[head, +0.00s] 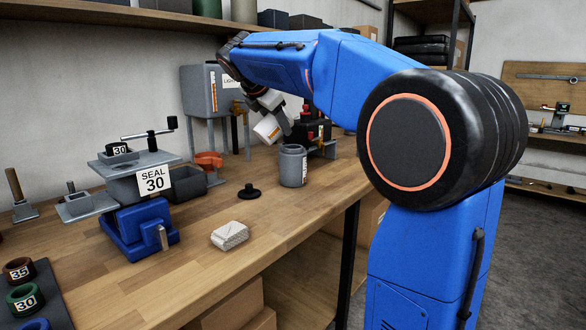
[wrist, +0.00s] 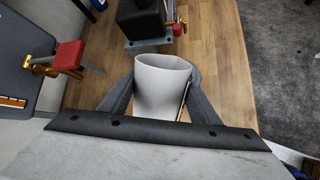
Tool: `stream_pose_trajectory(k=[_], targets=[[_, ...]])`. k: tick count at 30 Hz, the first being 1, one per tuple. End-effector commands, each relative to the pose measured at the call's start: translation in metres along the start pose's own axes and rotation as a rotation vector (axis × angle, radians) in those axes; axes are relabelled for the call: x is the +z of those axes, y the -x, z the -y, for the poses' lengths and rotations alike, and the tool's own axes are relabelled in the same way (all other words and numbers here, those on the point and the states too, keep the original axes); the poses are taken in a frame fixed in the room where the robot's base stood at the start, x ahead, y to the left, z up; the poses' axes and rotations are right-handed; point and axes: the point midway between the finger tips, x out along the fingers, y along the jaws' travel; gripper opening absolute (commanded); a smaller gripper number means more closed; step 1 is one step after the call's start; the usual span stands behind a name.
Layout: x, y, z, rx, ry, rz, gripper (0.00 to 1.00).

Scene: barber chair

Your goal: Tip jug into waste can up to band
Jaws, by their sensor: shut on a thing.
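My gripper (head: 276,120) is shut on a white jug (head: 265,129). In the head view the jug is tilted, above and slightly left of a grey can (head: 292,170), which seems to be the waste can. The can stands upright on the bench and has a small label on its side. I cannot make out its band or what is inside it. In the wrist view the jug (wrist: 162,85) sits between both fingers of my gripper (wrist: 160,95). Its contents do not show, and I see no stream leaving it.
A black lid (head: 249,193) and a white block (head: 230,235) lie on the bench in front of the can. A grey tank (head: 212,92) stands behind. Red and black equipment (head: 310,128) is close behind the can.

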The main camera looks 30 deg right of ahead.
Motion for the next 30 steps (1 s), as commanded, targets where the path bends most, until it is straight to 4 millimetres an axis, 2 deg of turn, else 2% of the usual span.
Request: stream_pose_trajectory(k=[30], targets=[[-0.0003, -0.0044, 0.0020, 0.002, -0.064, -0.130, 0.16]])
